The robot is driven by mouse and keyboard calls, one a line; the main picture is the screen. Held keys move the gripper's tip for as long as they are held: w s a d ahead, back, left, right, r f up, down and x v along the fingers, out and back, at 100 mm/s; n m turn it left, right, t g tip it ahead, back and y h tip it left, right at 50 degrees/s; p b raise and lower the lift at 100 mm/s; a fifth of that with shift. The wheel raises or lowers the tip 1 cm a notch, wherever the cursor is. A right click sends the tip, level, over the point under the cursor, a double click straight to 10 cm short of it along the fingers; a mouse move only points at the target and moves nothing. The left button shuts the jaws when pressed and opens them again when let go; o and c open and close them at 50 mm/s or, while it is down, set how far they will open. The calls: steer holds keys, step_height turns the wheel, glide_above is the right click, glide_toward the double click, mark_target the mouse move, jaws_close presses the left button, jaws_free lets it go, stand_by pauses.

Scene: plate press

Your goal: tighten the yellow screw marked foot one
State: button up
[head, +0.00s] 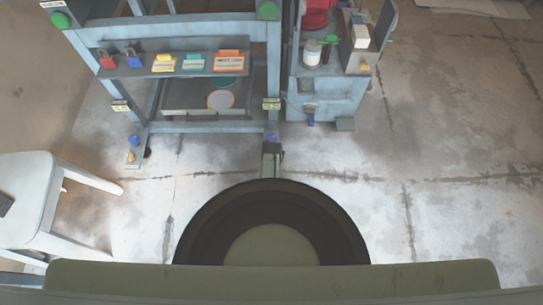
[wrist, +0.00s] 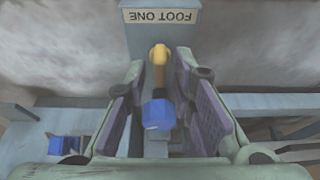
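In the wrist view, the yellow screw (wrist: 159,54) stands on the pale blue foot, beside the upside-down label FOOT ONE (wrist: 161,16). A blue knob (wrist: 158,115) is nearer the camera, in line with the screw; I cannot tell whether the two are joined. My gripper (wrist: 161,80) is open, its padded fingers on either side of the screw's lower part and the knob. No clear contact shows. In the head view, my gripper (head: 271,152) is low at the frame's right front leg and hides that foot's screw.
The blue press frame (head: 200,126) has another foot at left with a blue knob (head: 133,140) and a small yellow screw (head: 131,156). A shelf (head: 135,69) holds padlocks and tags. A white chair (head: 30,185) stands at left.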

jaws_close()
steer(key=shift+m, duration=0.3)
steer(key=m, duration=0.1)
steer(key=m+h+b, duration=0.1)
steer(key=shift+a+f+m, duration=0.1)
steer(key=shift+f+m, duration=0.05)
steer(key=shift+m, duration=0.15)
steer(key=m+h+b, duration=0.1)
steer(key=m, duration=0.1)
steer(key=m+g+b, duration=0.1)
steer(key=m, duration=0.1)
steer(key=shift+w+a+m+h+b, duration=0.1)
steer(key=shift+m+h+b, duration=0.2)
steer(key=shift+h, duration=0.1)
steer(key=m+g+b, duration=0.1)
steer(key=m+b, duration=0.1)
steer(key=m+h+b, duration=0.1)
steer(key=m+b, duration=0.1)
steer(key=m, duration=0.1)
steer(key=shift+w+a+f+g, duration=0.1)
steer(key=shift+g, duration=0.3)
steer(key=m+g+b, duration=0.1)
steer(key=m+b, duration=0.2)
steer(key=m, duration=0.2)
steer(key=shift+g+h+b, duration=0.3)
steer(key=shift+g+b, duration=0.1)
steer(key=shift+r, duration=0.2)
